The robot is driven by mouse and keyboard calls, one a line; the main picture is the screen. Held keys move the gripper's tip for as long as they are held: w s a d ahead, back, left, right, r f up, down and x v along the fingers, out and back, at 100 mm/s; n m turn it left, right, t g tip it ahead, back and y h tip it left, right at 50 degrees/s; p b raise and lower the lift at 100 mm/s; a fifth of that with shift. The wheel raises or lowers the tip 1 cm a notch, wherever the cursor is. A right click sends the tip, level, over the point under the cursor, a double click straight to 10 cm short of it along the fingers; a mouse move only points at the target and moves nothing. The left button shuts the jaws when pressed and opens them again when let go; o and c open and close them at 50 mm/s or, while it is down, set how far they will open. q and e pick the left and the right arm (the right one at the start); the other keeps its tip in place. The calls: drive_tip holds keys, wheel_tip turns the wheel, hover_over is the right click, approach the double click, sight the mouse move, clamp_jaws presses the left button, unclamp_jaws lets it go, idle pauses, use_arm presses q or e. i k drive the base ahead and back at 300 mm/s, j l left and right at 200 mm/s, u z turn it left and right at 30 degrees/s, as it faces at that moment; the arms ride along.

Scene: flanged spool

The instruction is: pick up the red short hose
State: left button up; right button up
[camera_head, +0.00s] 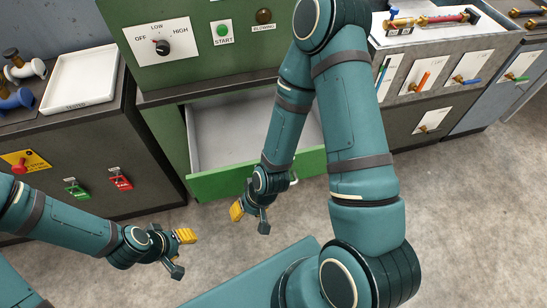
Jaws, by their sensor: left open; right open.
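A short red hose (447,17) with brass-coloured ends lies on a pale surface on top of the grey cabinet at the upper right. My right gripper (250,220) is open and empty, low in front of the open green drawer and far from the hose. My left gripper (183,254) is open and empty at the lower left, farther still from the hose. My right arm crosses the middle of the view but does not cover the hose.
An open green-fronted drawer (255,174) juts out below the green control panel (205,38). A white tray (80,78) and spool-like parts (22,68) stand on the left cabinet. Coloured handles (424,80) stick out from the right cabinet front. Grey floor at right is clear.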

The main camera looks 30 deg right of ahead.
sight(423, 21)
drive_tip(key=z, duration=2.05)
drive_tip(key=i+l, duration=0.3)
drive_tip(key=i, duration=0.15)
drive_tip(key=i+l, duration=0.3)
drive_tip(key=i, duration=0.2)
